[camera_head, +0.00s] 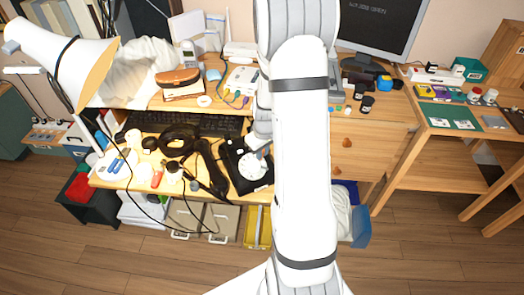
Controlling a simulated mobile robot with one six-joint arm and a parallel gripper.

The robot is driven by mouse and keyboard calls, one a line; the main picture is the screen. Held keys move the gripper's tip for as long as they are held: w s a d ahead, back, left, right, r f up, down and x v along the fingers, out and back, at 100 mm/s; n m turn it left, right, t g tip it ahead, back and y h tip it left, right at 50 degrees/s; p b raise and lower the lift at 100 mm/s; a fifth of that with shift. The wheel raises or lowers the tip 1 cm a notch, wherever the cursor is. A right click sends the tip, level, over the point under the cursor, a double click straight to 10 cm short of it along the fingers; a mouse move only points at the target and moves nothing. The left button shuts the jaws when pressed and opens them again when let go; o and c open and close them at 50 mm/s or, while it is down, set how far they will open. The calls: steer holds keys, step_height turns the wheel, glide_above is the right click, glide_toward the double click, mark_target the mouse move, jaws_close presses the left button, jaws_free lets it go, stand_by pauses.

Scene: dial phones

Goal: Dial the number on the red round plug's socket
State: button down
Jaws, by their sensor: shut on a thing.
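A black dial phone (240,160) with a white round dial (251,167) sits on the lower desk surface, just left of my arm. A black handset (212,172) lies off it to the left. My gripper (262,152) is low over the phone, at the upper right of the dial. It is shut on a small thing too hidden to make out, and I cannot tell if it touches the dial. A white box (242,79) with coloured cables stands on the shelf behind. No red round plug or socket number can be made out there.
Black headphones (180,138), a keyboard (190,122) and loose cables crowd the desk left of the phone. A white lamp (62,55) overhangs at the left. A monitor (382,25) stands at the back right. My arm covers the middle of the view.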

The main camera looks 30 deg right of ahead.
steer(key=shift+s+f, duration=0.1)
steer(key=shift+s+d+f+b, duration=0.1)
steer(key=shift+s+f+b, duration=0.1)
steer(key=shift+s+b, duration=0.35)
steer(key=shift+s+f+b, duration=0.25)
steer(key=shift+s+b, duration=0.15)
steer(key=shift+b, duration=0.05)
steer(key=shift+s+r+p, duration=0.2)
steer(key=shift+r+p, duration=0.05)
steer(key=shift+r, duration=0.25)
steer(key=shift+s+r+p, duration=0.2)
steer(key=shift+r+p, duration=0.05)
steer(key=shift+r, duration=0.2)
steer(key=shift+a, duration=0.2)
